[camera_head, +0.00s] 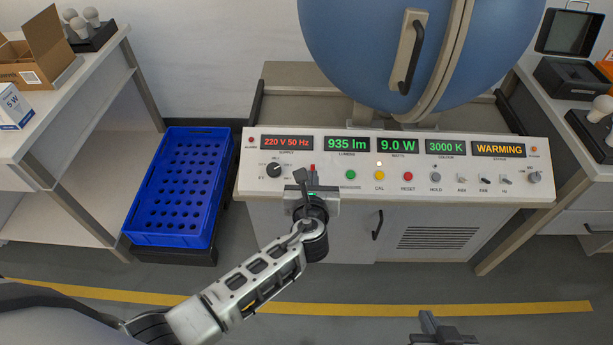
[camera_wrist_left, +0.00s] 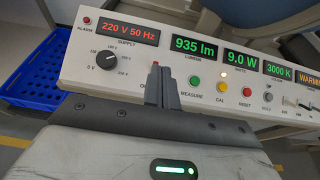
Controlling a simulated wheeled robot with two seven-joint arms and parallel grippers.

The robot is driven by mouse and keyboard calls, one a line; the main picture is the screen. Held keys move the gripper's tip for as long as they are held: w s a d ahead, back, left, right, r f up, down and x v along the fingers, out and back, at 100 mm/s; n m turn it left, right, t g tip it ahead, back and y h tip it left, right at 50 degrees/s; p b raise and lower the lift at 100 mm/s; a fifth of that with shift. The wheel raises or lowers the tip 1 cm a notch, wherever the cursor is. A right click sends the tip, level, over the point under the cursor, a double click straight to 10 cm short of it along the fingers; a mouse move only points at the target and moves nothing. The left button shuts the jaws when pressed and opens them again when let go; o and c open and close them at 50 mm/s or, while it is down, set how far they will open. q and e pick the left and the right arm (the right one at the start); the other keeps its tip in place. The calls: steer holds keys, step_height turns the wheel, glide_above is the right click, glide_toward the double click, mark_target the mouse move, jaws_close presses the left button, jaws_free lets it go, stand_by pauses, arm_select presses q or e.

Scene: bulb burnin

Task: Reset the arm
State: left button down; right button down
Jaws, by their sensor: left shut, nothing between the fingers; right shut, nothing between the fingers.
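My left gripper (camera_head: 306,180) is shut and empty at the front of the control panel (camera_head: 400,150). Its fingertips are by a small red-tipped switch (camera_head: 313,168), left of the green button (camera_head: 350,174). In the left wrist view the shut fingers (camera_wrist_left: 162,82) cover most of that switch, and I cannot tell whether they touch it. The rotary supply knob (camera_head: 273,170) is just left of the fingers. My right gripper (camera_head: 430,322) is shut and empty, low at the bottom edge of the head view, apart from the panel.
A blue sphere (camera_head: 390,50) stands behind the panel. A blue crate (camera_head: 135,225) is at the left. Tables stand at both sides; the floor in front is clear.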

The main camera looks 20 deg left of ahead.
arm_select(q)
steer(key=shift+s+r, duration=0.2)
steer(key=shift+r, duration=0.05)
steer(key=shift+d, duration=0.1)
steer(key=s+a+n+g, duration=0.4)
steer(key=s+n, duration=0.3)
steer(key=n, duration=0.3)
steer(key=s+a+n+g, duration=0.3)
steer(key=s+a+n, duration=0.1)
steer(key=s+n, duration=0.5)
steer(key=s+r+n+g+h, duration=0.3)
steer(key=s+r+n+h, duration=0.15)
steer(key=s+n, duration=0.75)
steer(key=w+d+f+t+h, duration=0.1)
steer(key=w+d+f+t, duration=0.4)
steer(key=f, duration=0.4)
steer(key=shift+w+d+f+t+h, duration=0.25)
steer(key=shift+w+f+t+h, duration=0.15)
steer(key=shift+w+t, duration=0.2)
